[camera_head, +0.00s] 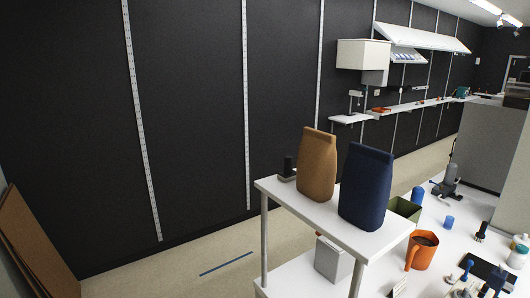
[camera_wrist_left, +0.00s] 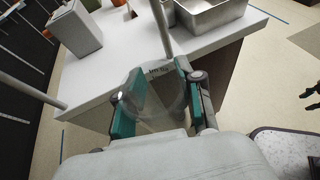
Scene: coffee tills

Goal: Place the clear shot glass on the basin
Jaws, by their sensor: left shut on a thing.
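My left gripper (camera_wrist_left: 157,80) shows in the left wrist view, its teal-padded fingers shut on the clear shot glass (camera_wrist_left: 152,100). The glass is see-through and faint, so its outline and tilt are hard to make out. The glass appears in front of the edge of a white table. A metal basin (camera_wrist_left: 222,22) stands on that table at the top right, apart from the glass and cut by the picture's edge. Neither gripper shows in the head view. A dark pronged shape (camera_wrist_left: 312,82) at the right edge of the left wrist view is unclear.
In the head view, a brown bag (camera_head: 317,165) and a dark blue bag (camera_head: 365,187) stand on a raised white shelf (camera_head: 338,228). An orange jug (camera_head: 421,250) and a green box (camera_head: 404,209) are to its right. A post (camera_wrist_left: 161,30) rises near the basin.

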